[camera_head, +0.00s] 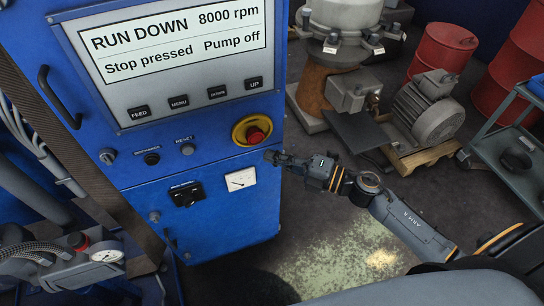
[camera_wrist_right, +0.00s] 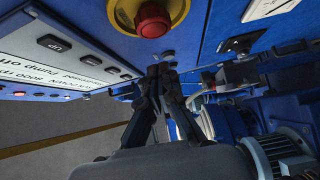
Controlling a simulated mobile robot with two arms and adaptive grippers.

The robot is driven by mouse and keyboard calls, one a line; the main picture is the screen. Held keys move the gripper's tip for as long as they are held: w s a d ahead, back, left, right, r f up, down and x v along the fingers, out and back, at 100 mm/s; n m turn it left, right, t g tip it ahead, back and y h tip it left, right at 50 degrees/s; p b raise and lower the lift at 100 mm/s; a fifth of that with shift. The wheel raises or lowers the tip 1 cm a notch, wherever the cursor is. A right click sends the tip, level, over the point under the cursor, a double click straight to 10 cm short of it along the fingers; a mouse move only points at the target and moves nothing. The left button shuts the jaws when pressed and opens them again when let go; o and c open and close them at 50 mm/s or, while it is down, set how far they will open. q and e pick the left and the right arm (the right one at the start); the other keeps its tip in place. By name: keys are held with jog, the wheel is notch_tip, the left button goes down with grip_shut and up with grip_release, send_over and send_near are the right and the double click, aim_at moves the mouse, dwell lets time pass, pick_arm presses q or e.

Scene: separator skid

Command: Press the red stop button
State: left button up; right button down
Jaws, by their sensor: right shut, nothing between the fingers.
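The red stop button (camera_head: 255,135) sits on a yellow round base on the blue cabinet's front, right of the RESET button. It also shows large in the right wrist view (camera_wrist_right: 153,20), at the top. My right gripper (camera_head: 272,155) is shut and empty, just below and right of the button in the head view. In the wrist view its fingertips (camera_wrist_right: 160,72) are together near the panel, apart from the red button. The cabinet display (camera_head: 175,40) reads "RUN DOWN 8000 rpm", "Stop pressed" and "Pump off". My left gripper is not in view.
The blue cabinet (camera_head: 225,220) carries FEED, MENU, DOWN and UP keys, a black switch (camera_head: 186,194) and a dial meter (camera_head: 240,179). A motor (camera_head: 428,108) on a pallet, red drums (camera_head: 442,50) and a cart (camera_head: 505,150) stand right. Floor beside the cabinet is open.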

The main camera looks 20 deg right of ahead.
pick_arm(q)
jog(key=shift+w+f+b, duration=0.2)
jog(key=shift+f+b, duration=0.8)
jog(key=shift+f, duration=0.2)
pick_arm(e)
jog(key=v, duration=0.9)
jog(key=shift+f, duration=0.2)
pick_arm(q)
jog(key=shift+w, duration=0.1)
pick_arm(e)
jog(key=shift+w+d, duration=0.1)
